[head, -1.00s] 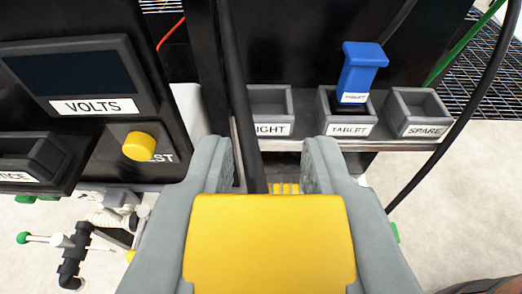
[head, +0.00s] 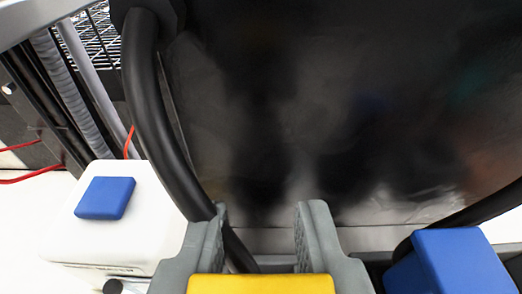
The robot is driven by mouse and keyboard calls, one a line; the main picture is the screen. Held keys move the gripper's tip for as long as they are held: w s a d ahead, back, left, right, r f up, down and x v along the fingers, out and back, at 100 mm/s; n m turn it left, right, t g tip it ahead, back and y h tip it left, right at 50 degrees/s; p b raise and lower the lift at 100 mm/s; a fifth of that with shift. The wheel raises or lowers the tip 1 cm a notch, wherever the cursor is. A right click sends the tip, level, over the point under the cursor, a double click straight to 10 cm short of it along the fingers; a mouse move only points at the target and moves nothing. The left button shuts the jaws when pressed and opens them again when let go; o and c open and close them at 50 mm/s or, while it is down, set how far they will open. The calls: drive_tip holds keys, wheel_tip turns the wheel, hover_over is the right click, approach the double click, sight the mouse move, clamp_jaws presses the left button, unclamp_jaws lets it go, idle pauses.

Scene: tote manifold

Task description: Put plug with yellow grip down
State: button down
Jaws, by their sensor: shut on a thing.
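My gripper (head: 261,235) is at the bottom centre, its two grey fingers pointing up the picture. It is shut on the plug with the yellow grip (head: 261,284). Only the top of the yellow grip shows, at the bottom edge; the rest of the plug is hidden or out of view. A thick black cable (head: 165,120) comes down from the upper left and passes between the fingers behind the yellow grip. I see no open socket in this view.
A glossy dark panel (head: 330,110) fills the view ahead. A white box (head: 130,240) with a blue square top piece (head: 105,198) stands at the left. A blue block (head: 455,262) with a black cable near it is at the lower right. Grey conduit (head: 75,100) and red wires are upper left.

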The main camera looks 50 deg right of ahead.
drive_tip(key=shift+w+d, duration=0.75)
drive_tip(key=shift+d, duration=0.35)
drive_tip(key=shift+f, duration=1.7)
drive_tip(key=shift+f, duration=0.15)
drive_tip(key=c, duration=1.2)
unclamp_jaws()
drive_tip(key=shift+a+r, duration=0.1)
drive_tip(key=shift+r, duration=0.1)
drive_tip(key=v, duration=1.1)
drive_tip(key=shift+s+a, duration=0.25)
drive_tip(key=shift+a, duration=0.05)
drive_tip(key=shift+a+r, duration=0.1)
